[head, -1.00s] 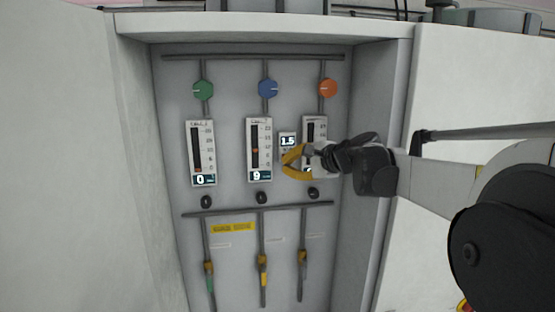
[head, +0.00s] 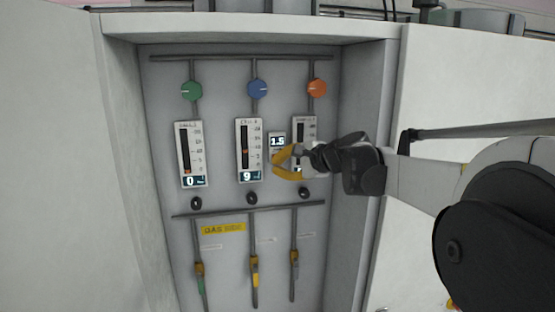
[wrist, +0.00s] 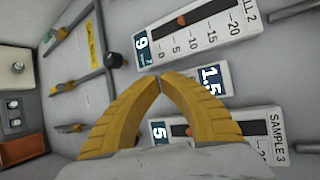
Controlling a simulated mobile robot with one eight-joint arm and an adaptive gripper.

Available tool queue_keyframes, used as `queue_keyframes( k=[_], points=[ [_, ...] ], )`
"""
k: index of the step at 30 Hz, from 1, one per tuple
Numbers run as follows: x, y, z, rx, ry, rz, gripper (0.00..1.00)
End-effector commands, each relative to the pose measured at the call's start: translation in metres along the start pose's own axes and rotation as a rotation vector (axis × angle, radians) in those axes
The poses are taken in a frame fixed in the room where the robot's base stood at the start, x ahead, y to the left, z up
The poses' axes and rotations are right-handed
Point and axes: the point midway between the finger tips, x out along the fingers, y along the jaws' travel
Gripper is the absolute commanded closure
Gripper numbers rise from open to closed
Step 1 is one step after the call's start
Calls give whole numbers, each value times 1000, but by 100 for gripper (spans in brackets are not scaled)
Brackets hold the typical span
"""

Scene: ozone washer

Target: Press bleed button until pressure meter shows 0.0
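The pressure meter (head: 277,141) is a small white unit between the middle and right flow gauges. Its dark display reads 1.5, and it also shows in the wrist view (wrist: 211,80). My gripper (head: 273,166) has yellow fingers and is in front of the panel, just below the meter's digits. In the wrist view, the fingertips (wrist: 159,77) come together with nothing visible between them, over the end of the meter unit. I cannot tell whether they touch it. No bleed button can be made out; the fingers cover part of the meter unit.
The left gauge (head: 190,154) reads 0 and the middle gauge (head: 249,150) reads 9. The right gauge (head: 304,128) is partly behind my gripper. Green (head: 192,91), blue (head: 257,89) and orange (head: 317,88) knobs sit above. The recess has side walls (head: 362,150).

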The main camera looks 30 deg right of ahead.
Motion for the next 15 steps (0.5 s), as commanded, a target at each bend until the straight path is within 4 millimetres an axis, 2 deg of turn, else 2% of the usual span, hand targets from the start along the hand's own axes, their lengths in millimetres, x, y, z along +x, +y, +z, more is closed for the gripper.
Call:
queue_keyframes(
  k=[15],
  points=[
    [7,-4,-4,0,0,0,100]
  ],
)
